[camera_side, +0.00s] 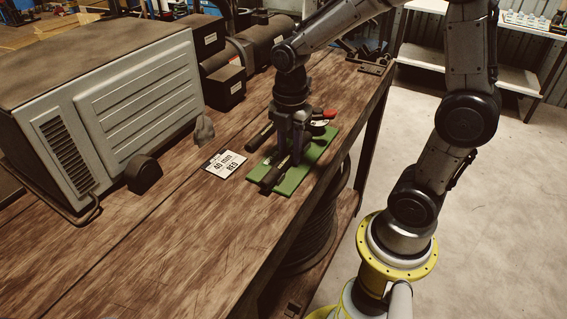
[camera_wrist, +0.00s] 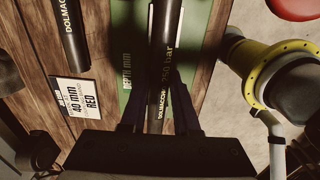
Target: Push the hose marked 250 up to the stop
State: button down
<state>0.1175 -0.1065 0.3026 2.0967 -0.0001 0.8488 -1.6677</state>
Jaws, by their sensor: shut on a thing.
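The black hose marked "250 bar" (camera_wrist: 157,112) runs lengthwise over a green mat (camera_wrist: 125,20) in the wrist view. The mat has "DEPTH mm" printed on it. My gripper (camera_wrist: 161,88) has one finger on each side of this hose and is shut on it. In the side view my gripper (camera_side: 291,152) is low over the green mat (camera_side: 318,152), pointing down, and hides part of the hose. The near end of the hose (camera_side: 272,178) shows at the mat's near end. I cannot make out the stop.
A second black hose (camera_wrist: 72,38) lies left of the mat. A card reading "40 mm RED" (camera_side: 225,164) lies on the wooden bench (camera_side: 180,235). A red-tipped object (camera_side: 325,115) lies near the mat's far end. A large grey machine (camera_side: 120,110) stands at the left.

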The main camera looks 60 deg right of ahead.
jog(key=shift+d, duration=0.9)
dwell(0.3)
grip_release()
jog(key=shift+r, duration=0.1)
dwell(0.4)
jog(key=shift+r, duration=4.4)
